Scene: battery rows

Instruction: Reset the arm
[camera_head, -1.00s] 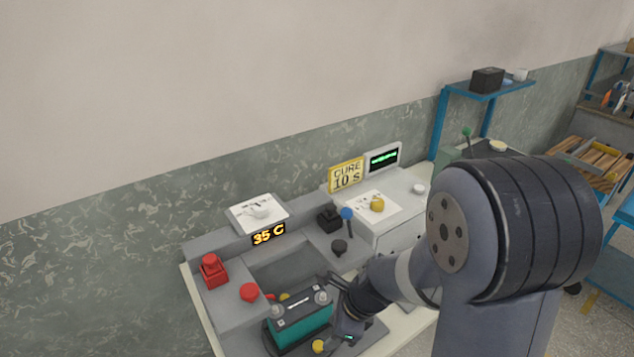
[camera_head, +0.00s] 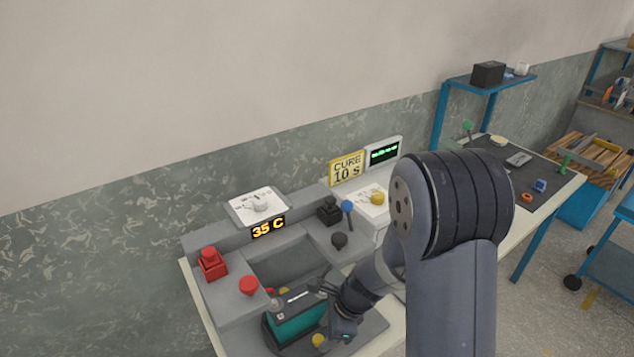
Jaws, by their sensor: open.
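My arm reaches in from the right, and its gripper (camera_head: 331,314) is low over the front of the grey machine (camera_head: 225,300), beside the right end of a battery with a teal body and dark top (camera_head: 298,322). The jaws are open; the fingertips are small and partly hidden by the wrist, and I cannot tell whether they touch the battery. The battery sits upright on a dark plate (camera_head: 368,330) at the front of the machine.
The machine bears a red button (camera_head: 248,286), a red block (camera_head: 211,263), a blue-knobbed lever (camera_head: 347,207) and a "35 C" display (camera_head: 268,228). A "CURE 10 s" sign (camera_head: 347,169) stands behind. A dark-topped bench (camera_head: 545,170) is at right.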

